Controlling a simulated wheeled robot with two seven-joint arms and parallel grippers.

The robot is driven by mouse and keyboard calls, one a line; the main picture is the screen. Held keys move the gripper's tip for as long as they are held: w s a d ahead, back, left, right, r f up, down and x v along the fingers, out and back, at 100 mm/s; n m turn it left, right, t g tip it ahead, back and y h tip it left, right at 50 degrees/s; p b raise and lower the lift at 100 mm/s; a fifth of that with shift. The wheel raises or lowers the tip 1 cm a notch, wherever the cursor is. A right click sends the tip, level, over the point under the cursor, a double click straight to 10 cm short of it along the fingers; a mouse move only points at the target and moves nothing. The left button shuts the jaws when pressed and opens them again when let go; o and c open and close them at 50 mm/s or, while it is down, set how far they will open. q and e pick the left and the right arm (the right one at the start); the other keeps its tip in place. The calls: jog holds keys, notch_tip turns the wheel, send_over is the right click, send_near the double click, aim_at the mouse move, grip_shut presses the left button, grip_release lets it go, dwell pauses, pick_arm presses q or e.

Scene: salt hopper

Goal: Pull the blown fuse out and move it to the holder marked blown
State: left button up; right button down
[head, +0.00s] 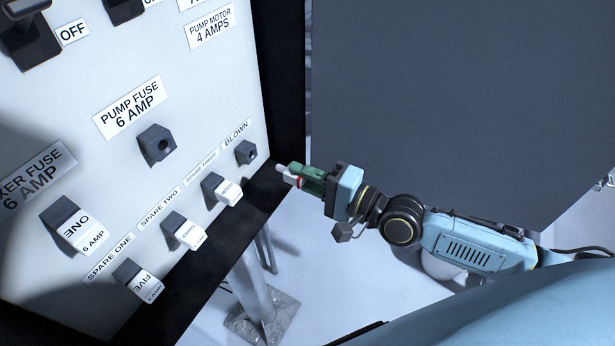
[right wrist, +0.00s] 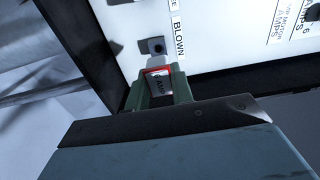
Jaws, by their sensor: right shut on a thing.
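My right gripper (head: 303,178) is shut on a white fuse with a red band (head: 289,177), just right of the panel's edge in the head view. In the right wrist view the fuse (right wrist: 159,80) sits between the green fingers, its grey end pointing at the panel. The holder marked BLOWN (head: 246,152) is empty with its dark hole showing; it also shows just beyond the fuse in the right wrist view (right wrist: 152,46). The fuse looks apart from it. The pump fuse holder (head: 157,145) is empty too. My left gripper is not in view.
The white panel (head: 190,75) has a black frame. Labelled fuses sit in the lower holders: spare one (head: 140,278), spare two (head: 184,231), spare three (head: 222,189) and the mixer holder (head: 73,224). A large grey surface (head: 440,90) stands behind my right arm.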

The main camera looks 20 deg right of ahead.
aim_at(282, 167)
jog(key=shift+d+f, duration=0.25)
jog(key=shift+d, duration=0.15)
jog(key=shift+x, duration=2.8)
jog(key=shift+x, duration=1.8)
jog(key=c, duration=1.1)
grip_release()
jog(key=shift+c, duration=0.2)
jog(key=shift+o, duration=0.4)
jog(key=o, duration=0.4)
